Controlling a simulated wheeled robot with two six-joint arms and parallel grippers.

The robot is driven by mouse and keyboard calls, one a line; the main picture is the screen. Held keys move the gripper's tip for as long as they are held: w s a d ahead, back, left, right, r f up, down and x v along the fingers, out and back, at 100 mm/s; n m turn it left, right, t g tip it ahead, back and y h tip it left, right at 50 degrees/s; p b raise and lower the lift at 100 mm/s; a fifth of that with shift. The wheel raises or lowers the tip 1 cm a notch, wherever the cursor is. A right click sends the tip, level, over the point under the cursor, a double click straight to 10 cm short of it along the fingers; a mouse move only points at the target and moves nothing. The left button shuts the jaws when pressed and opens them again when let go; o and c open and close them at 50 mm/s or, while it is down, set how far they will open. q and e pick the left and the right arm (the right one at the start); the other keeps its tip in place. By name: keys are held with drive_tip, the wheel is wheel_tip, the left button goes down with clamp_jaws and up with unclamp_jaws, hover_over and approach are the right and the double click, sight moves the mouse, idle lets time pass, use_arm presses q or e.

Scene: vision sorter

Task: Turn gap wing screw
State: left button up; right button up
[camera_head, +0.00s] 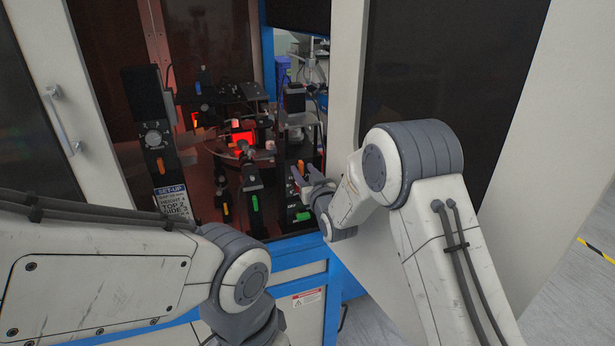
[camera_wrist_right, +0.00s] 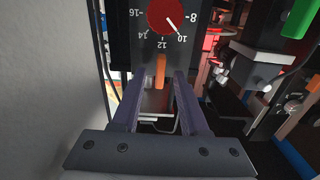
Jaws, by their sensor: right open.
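An orange wing screw (camera_wrist_right: 160,71) stands upright below a red dial (camera_wrist_right: 166,14) with printed numbers on a black panel in the right wrist view. No label naming it as the gap screw is readable. My right gripper (camera_wrist_right: 155,82) is open, with one finger on each side of the screw's line. A gap shows on both sides, and I cannot tell how far the tips are from the panel. In the head view, the right gripper (camera_head: 302,178) is at the right-hand station, by a small orange piece (camera_head: 300,167). My left gripper is outside the frame.
A green knob (camera_head: 303,216) sits below the right gripper. The cabinet's blue frame (camera_head: 300,243) and a pale door panel (camera_head: 345,75) bound the opening.

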drive_tip(key=b+v, duration=0.4)
drive_tip(key=v, duration=0.6)
drive_tip(key=shift+s, duration=0.15)
drive_tip(key=s+a+f+n+g+h, duration=0.1)
drive_tip(key=s+f+g, duration=0.25)
drive_tip(key=s, duration=0.55)
drive_tip(key=s+a+f+n+g+h, duration=0.1)
drive_tip(key=s+f+g, duration=0.1)
drive_tip(key=s+g, duration=0.45)
drive_tip(key=s+a+f+n+g+h, duration=0.1)
drive_tip(key=s+a+f+g, duration=0.15)
drive_tip(key=s, duration=0.75)
drive_tip(key=s+d+g, duration=0.2)
drive_tip(key=s, duration=0.4)
drive_tip(key=s+d+n+g+h, duration=0.1)
drive_tip(key=s+d+g, duration=0.1)
drive_tip(key=s, duration=0.5)
drive_tip(key=shift+s+d+g+h, duration=0.2)
drive_tip(key=shift+d+g+h, duration=0.15)
drive_tip(key=shift+d, duration=0.4)
